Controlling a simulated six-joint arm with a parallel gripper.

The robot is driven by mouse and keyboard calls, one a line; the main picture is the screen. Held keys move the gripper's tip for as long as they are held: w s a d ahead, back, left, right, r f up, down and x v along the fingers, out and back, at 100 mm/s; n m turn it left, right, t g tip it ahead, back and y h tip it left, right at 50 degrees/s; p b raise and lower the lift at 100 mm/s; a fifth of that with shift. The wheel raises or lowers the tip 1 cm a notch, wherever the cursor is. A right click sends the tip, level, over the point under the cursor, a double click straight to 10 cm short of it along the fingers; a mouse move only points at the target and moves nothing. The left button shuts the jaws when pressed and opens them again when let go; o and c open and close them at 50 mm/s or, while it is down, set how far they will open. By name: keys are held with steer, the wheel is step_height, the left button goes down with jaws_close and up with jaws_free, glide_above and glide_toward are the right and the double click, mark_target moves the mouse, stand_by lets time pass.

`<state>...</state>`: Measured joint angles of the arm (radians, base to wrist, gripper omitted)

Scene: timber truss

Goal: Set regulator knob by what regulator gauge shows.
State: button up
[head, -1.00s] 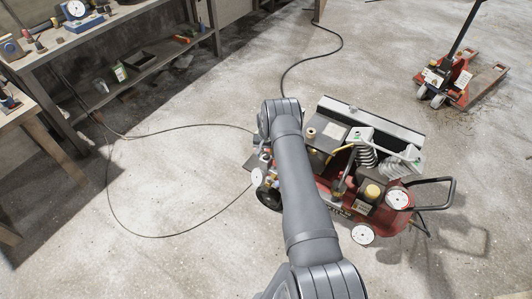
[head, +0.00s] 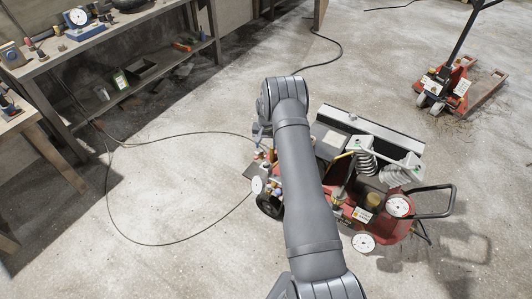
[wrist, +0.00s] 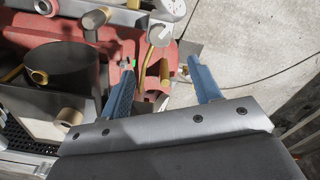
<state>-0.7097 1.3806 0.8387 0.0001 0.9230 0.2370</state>
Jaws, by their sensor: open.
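The red compressor (head: 384,226) stands on the floor, partly hidden behind my arm in the head view. White dial gauges show on it at the left (head: 257,185), right (head: 398,207) and front (head: 363,243); their readings are too small to make out. In the wrist view my gripper (wrist: 161,66) is open, with blue fingers spread over the compressor's fittings. A brass fitting (wrist: 165,73) appears between the fingers, apart from both. Beyond it are a grey-rimmed round part (wrist: 160,35) and a white dial (wrist: 166,7), cut by the frame edge. I cannot tell which part is the regulator knob.
A black cylinder (wrist: 62,75) and a brass-ended pipe (wrist: 38,77) lie left of the fingers. A dark hose (head: 150,244) loops across the floor. A workbench (head: 100,35) stands upper left, a red pallet jack (head: 450,88) upper right. Floor between is mostly clear.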

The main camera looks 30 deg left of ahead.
step_height(320, 180, up, 6)
glide_above(266, 162)
steer(key=shift+f, duration=0.2)
step_height(266, 162, down, 17)
steer(key=shift+f, duration=0.1)
stand_by(0.8)
stand_by(0.3)
